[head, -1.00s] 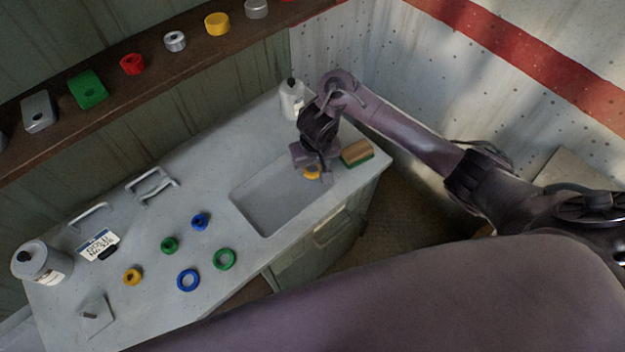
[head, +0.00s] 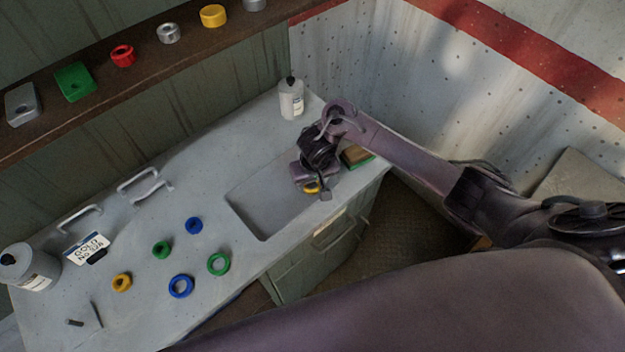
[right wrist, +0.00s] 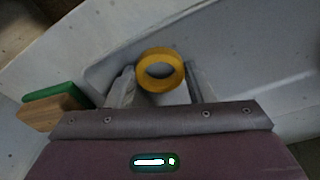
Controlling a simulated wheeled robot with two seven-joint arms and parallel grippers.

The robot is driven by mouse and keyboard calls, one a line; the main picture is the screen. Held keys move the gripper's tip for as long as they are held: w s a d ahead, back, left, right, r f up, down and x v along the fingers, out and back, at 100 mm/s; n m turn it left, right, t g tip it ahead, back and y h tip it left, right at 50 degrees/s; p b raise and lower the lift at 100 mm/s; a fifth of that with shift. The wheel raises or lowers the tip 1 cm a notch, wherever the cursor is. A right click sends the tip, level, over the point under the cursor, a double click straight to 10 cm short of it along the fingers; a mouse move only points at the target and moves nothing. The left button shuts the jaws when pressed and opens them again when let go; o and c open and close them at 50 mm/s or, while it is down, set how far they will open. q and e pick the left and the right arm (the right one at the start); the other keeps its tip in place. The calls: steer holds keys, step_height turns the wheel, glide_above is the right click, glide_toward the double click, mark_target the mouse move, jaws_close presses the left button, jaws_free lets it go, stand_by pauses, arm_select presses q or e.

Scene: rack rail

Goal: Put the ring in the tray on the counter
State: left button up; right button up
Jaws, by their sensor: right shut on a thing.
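A yellow ring (right wrist: 160,70) is held between the two fingers of my right gripper (right wrist: 160,85), which is shut on it. In the head view my right gripper (head: 316,188) and the yellow ring (head: 311,187) are over the right end of the grey sunken basin (head: 250,212) in the counter. I cannot tell how far the ring is above its floor. This basin is the only tray-like recess that shows clearly. My left gripper is not in view.
On the counter (head: 215,155) lie several loose rings, including a blue ring (head: 181,286) and a green ring (head: 218,263). A green-and-brown sponge (head: 356,158) sits right of the basin. A white bottle (head: 291,98) stands behind. A shelf (head: 140,75) holds several parts.

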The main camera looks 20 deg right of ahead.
mark_target(315, 190)
steer(key=o, duration=0.7)
steer(key=shift+r, duration=0.1)
step_height(315, 190, up, 12)
steer(key=s+p, duration=0.1)
steer(key=p, duration=0.3)
steer(key=shift+s+p, duration=0.35)
steer(key=shift+p, duration=0.05)
steer(key=shift+s, duration=0.1)
